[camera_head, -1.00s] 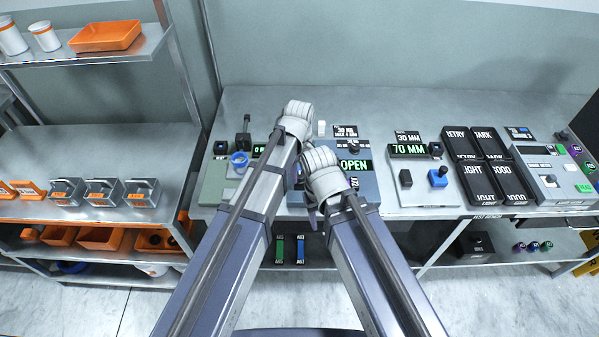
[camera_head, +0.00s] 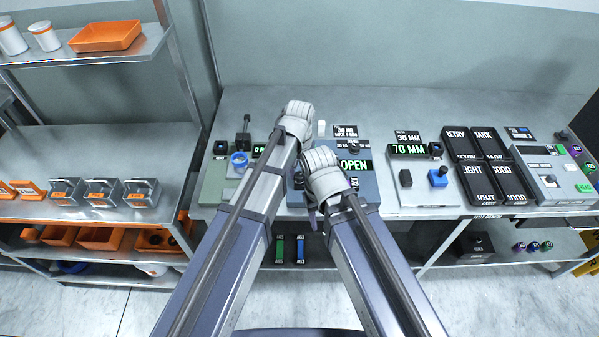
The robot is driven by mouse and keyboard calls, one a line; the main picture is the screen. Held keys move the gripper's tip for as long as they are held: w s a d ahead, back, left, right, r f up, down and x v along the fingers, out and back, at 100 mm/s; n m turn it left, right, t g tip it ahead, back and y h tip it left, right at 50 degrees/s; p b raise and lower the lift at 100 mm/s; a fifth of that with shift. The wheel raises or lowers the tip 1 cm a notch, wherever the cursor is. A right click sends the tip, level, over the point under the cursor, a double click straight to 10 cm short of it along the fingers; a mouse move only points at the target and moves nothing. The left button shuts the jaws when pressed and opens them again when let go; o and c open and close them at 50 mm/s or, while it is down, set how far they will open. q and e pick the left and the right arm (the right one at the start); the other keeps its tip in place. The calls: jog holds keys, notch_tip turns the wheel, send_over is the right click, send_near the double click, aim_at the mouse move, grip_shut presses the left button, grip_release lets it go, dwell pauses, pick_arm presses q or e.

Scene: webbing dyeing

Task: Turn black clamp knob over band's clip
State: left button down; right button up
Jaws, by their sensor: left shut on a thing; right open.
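A blue-grey device (camera_head: 369,187) with a green display (camera_head: 355,165) reading OPEN stands on the bench in front of me. A small black knob (camera_head: 353,147) shows at its back right; I cannot tell if this is the clamp knob. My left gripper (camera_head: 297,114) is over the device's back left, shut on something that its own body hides. My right gripper (camera_head: 319,160) is open, lower and just right of it, over the device's middle. The band and its clip cannot be made out behind my arms.
A green-grey device (camera_head: 214,184) with a blue ring (camera_head: 239,159) stands at left. A grey 70 MM device (camera_head: 424,195) is at right, then black labelled trays (camera_head: 487,158) and a control panel (camera_head: 553,185). The bench's back strip is mostly clear.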

aim_at(300, 175)
pick_arm(q)
jog(key=m, duration=0.3)
jog(key=shift+m, duration=2.2)
jog(key=shift+c, duration=2.4)
grip_release()
jog(key=shift+r, duration=0.15)
notch_tip(300, 175, up, 8)
jog(key=p, duration=0.8)
jog(key=shift+f, duration=0.2)
